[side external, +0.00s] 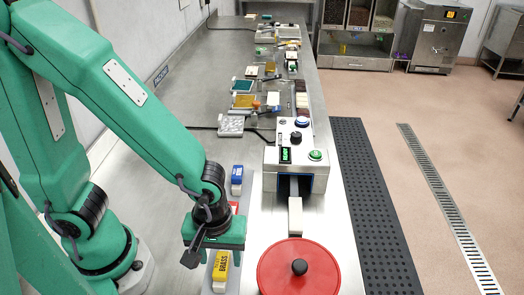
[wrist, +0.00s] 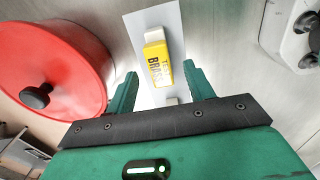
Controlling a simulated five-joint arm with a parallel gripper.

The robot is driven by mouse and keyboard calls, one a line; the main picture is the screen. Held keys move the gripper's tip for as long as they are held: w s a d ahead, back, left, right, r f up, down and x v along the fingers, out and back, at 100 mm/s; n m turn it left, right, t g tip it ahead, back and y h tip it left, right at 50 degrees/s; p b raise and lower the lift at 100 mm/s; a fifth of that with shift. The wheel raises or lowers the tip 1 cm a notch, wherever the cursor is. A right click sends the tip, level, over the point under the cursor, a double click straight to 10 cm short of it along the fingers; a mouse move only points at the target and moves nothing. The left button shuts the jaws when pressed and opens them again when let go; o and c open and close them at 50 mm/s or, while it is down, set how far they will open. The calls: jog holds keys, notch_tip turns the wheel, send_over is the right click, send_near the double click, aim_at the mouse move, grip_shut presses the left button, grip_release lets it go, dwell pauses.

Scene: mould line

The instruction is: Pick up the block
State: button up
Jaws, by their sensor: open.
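A yellow and white block with dark lettering (side external: 220,266) stands on a pale strip at the front, partly hidden below my gripper (side external: 213,250) in the side view. In the wrist view, the same yellow block (wrist: 158,62) lies on a white plate (wrist: 136,32), ahead of and between the fingers of my gripper (wrist: 160,84). The gripper is open and empty, and the block is apart from both fingers. Another plain pale block (side external: 295,215) lies in front of the machine's opening, right of my gripper.
A red round lid with a black knob (side external: 290,275) is close on the right; it fills the left of the wrist view (wrist: 55,60). A grey machine with buttons (side external: 297,150) stands behind. A blue block (side external: 237,175) and a red item (side external: 234,207) are behind my gripper.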

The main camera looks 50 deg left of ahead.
jog(key=shift+f, duration=0.95)
jog(key=c, duration=1.1)
